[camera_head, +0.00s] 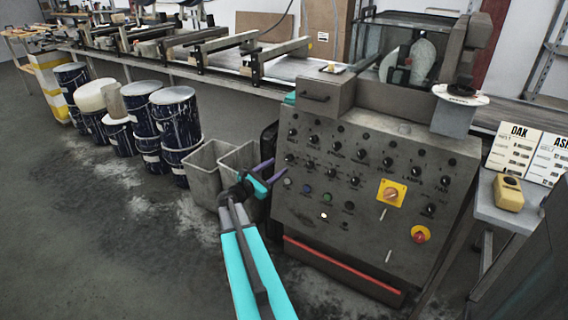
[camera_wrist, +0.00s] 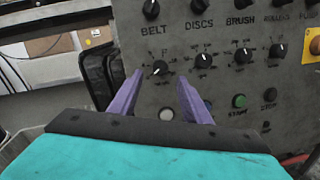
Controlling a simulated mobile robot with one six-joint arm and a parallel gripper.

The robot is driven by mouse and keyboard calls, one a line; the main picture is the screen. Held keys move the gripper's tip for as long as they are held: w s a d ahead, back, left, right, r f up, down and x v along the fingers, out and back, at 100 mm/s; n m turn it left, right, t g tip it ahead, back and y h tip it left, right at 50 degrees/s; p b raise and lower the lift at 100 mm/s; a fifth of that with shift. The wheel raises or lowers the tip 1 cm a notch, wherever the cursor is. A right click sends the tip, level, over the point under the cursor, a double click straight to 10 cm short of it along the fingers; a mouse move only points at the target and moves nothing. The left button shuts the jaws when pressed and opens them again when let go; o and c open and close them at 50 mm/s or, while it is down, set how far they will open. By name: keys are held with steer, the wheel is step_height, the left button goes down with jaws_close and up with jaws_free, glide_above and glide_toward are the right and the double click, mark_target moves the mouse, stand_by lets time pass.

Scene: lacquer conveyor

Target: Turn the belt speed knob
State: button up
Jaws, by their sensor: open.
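The grey control panel (camera_head: 375,215) carries rows of black knobs. In the wrist view, a top-row knob (camera_wrist: 151,9) has the label BELT under it. A second-row knob (camera_wrist: 160,68) sits below that label, with dial marks around it. Which of the two the label belongs to, I cannot tell for sure. My gripper (camera_head: 279,168) is at the panel's left edge in the head view. In the wrist view my gripper (camera_wrist: 160,80) is open, its purple fingers pointing at the panel. The second-row knob shows between the fingertips; contact cannot be told.
Grey bins (camera_head: 212,172) stand left of the panel, with dark paint buckets (camera_head: 175,115) farther left. A yellow switch (camera_head: 391,193) and a red-and-yellow stop button (camera_head: 420,234) are on the panel's right. OAK (camera_head: 514,150) and ASH cards stand at the right. Floor at left is free.

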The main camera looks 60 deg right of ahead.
mark_target(288, 159)
steer(key=shift+s+d, duration=0.2)
steer(key=shift+d, duration=1.25)
steer(key=shift+s+d, duration=0.2)
steer(key=shift+d, duration=1.2)
steer(key=c, duration=1)
